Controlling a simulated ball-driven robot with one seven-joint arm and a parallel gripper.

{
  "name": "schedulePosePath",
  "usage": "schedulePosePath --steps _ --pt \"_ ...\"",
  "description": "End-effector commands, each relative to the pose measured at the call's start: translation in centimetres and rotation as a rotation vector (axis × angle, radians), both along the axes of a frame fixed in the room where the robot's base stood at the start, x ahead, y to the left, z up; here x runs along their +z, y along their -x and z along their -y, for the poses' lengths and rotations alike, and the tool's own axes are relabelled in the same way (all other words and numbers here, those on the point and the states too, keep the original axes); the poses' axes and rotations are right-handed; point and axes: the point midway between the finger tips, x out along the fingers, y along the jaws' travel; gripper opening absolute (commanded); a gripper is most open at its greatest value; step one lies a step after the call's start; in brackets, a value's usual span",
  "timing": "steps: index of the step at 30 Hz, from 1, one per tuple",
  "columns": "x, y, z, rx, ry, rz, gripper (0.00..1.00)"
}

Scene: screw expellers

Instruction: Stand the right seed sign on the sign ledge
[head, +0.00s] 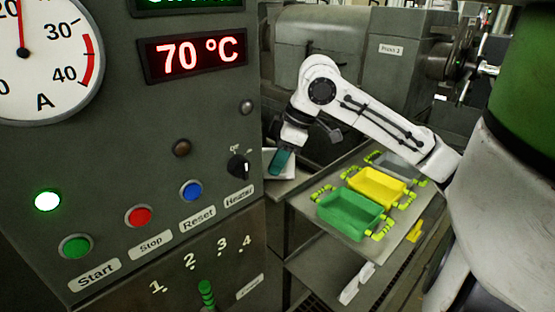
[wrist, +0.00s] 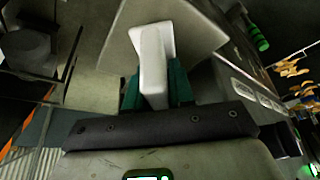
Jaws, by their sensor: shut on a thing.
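My gripper (head: 281,161) is beside the right edge of the control panel, its teal fingers pointing down. In the wrist view my gripper (wrist: 154,92) is shut on a white sign (wrist: 152,50), which stands out between the teal fingers. The sign's face and any seed picture on it cannot be made out. A pale flat surface (wrist: 195,35) lies just beyond the sign; I cannot tell if the sign touches it. In the head view a light ledge-like surface (head: 284,185) shows just below and behind the fingers, partly hidden by the panel and gripper.
A grey cart to the right carries a green crate (head: 350,212), a yellow crate (head: 378,187) and a grey crate (head: 392,163). White pieces (head: 357,283) lie on its lower shelf. The control panel (head: 150,180) with buttons and a heater knob (head: 238,167) stands close at the left.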

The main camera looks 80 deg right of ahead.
Motion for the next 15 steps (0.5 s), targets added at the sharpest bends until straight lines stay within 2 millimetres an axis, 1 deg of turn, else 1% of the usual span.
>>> schedulePosePath --steps 2,3,10,15 --pt "-0.37 -0.02 -0.02 0.000 0.000 0.001 0.00" --pt "-0.23 -0.01 0.00 0.000 0.000 0.000 0.26" --pt "-0.25 0.00 -0.02 0.000 -0.001 0.000 0.48" --pt "-0.26 0.00 -0.03 0.000 -0.001 -0.001 0.48"
